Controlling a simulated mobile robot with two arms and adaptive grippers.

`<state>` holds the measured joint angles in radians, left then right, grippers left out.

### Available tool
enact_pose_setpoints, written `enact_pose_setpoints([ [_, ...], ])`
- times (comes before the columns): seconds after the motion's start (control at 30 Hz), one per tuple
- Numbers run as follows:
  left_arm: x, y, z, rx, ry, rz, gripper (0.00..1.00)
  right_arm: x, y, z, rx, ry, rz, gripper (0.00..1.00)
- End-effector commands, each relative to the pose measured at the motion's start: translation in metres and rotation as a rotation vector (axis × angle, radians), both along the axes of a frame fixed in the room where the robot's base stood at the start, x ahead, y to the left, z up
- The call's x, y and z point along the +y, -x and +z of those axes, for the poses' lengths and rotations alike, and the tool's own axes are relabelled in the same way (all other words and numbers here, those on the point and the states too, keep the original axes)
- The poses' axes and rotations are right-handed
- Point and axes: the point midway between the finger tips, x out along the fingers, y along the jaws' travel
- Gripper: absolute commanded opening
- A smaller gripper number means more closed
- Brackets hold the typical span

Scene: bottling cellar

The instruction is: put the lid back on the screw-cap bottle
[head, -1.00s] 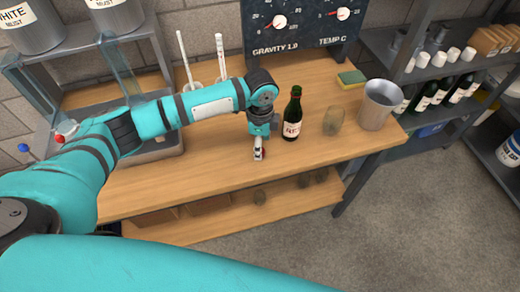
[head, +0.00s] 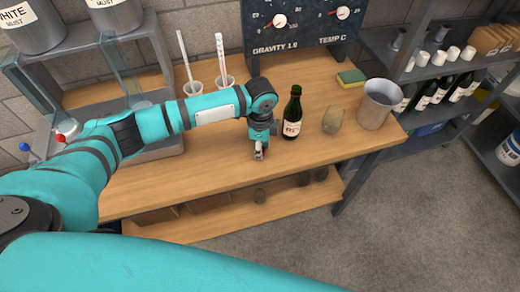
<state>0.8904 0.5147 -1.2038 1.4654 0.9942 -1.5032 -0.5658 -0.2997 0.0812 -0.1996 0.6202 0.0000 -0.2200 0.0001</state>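The dark green screw-cap bottle (head: 292,118) with a pale label stands upright on the wooden bench. Whether its mouth is bare or capped is too small to tell. My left gripper (head: 259,154) points down at the bench, to the left of the bottle and nearer the front edge, apart from it. Its fingers are small and seen end-on, so I cannot tell whether they are open or hold something. I cannot make out the lid. My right gripper is not in view.
A glass (head: 333,121) and a metal bucket (head: 379,104) stand right of the bottle. A sponge (head: 351,77) lies behind them, and a gauge panel (head: 302,28) stands at the back. The bench (head: 210,172) is clear at the front.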

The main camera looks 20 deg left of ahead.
Motion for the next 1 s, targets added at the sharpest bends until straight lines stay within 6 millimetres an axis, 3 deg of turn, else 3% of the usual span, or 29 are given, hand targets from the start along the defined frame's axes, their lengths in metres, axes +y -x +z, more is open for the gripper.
enact_pose_setpoints([
  [0.33,0.0,-0.001,0.008,-0.002,0.001,0.001,0.2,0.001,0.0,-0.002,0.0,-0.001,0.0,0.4],
  [0.57,0.0,-0.001,0.037,-0.003,0.002,0.0,0.2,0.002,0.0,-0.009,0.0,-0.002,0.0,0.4],
  [1.0,-0.107,0.041,0.044,-0.001,0.005,-0.006,0.2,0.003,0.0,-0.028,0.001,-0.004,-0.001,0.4],
])
